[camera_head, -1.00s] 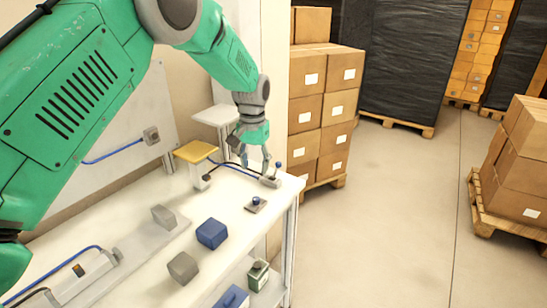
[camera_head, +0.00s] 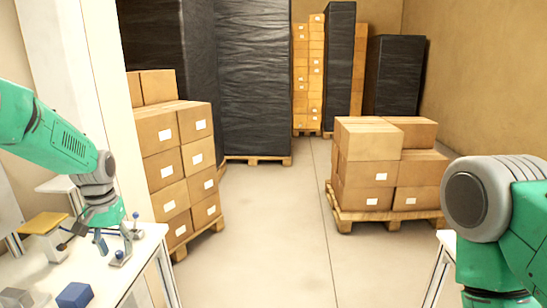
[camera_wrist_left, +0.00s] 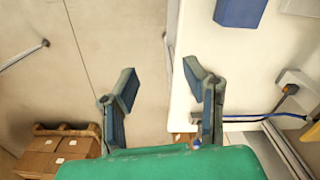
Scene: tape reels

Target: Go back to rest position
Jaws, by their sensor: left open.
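My left gripper (camera_head: 88,240) hangs over the far end of the white table (camera_head: 140,250) in the head view. It is open, with nothing between its fingers. In the left wrist view its two fingers (camera_wrist_left: 162,82) are spread apart, with the floor and the table edge beyond them. My right arm enters at the right edge of the head view, but its gripper is out of view.
A yellow-topped stand (camera_head: 43,222), small blue-knobbed fixtures (camera_head: 119,258) and a blue block (camera_head: 74,295) are on the table near my left gripper. Stacked cartons (camera_head: 180,165) stand behind it. Cartons on a pallet (camera_head: 385,165) stand at right. The floor between is clear.

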